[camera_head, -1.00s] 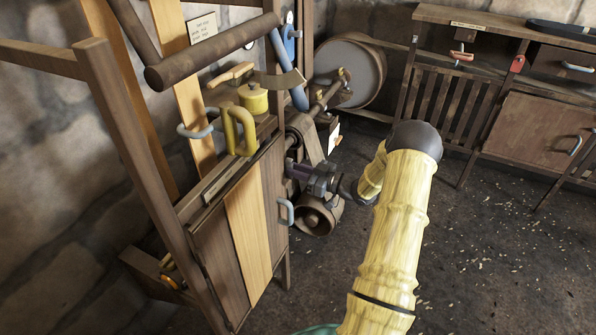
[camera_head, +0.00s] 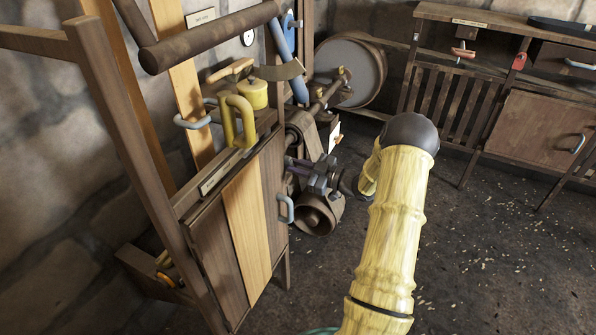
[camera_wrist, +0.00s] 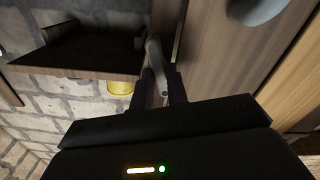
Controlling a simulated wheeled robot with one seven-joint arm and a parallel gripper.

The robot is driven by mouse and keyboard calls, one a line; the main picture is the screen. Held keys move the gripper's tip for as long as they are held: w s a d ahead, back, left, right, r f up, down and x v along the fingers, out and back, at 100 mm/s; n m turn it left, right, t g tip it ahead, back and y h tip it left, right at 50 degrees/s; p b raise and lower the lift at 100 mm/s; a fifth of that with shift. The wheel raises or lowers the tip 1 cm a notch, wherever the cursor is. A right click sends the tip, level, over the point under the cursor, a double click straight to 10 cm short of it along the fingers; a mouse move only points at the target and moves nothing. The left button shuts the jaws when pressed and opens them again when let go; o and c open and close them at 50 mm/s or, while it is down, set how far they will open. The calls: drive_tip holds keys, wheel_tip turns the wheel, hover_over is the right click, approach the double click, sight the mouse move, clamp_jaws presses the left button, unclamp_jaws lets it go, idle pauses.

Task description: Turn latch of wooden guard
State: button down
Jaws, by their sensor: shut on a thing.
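The wooden guard (camera_head: 247,222) is the panelled front of the bench at the left, with a pale plank down its middle and a grey-blue handle (camera_head: 286,208) on its right part. In the wrist view the guard is the brown boards (camera_wrist: 215,50) at the right. My gripper (camera_head: 291,168) is at the upper right edge of the guard. In the wrist view my gripper (camera_wrist: 162,88) is shut on a slim grey bar, which appears to be the latch (camera_wrist: 154,52). In the head view the latch is hidden behind the fingers.
A yellow padlock-like piece (camera_head: 239,120) and a yellow pot (camera_head: 254,94) are on the bench top. Shafts and a brown roller (camera_head: 315,214) lie close beyond my gripper. A second bench (camera_head: 535,120) stands at the back right. Floor between them is open.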

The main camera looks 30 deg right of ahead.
drive_tip(key=n+b, duration=0.7)
drive_tip(key=b, duration=0.1)
drive_tip(key=n+b, duration=0.6)
drive_tip(key=b, duration=0.2)
drive_tip(key=shift+f+n, duration=0.2)
drive_tip(key=shift+n, duration=0.2)
drive_tip(key=c, duration=1.4)
unclamp_jaws()
drive_tip(key=shift+s+r, duration=0.1)
drive_tip(key=p+v, duration=0.3)
drive_tip(key=v, duration=1.4)
drive_tip(key=shift+s+d, duration=0.1)
drive_tip(key=shift+d, duration=0.05)
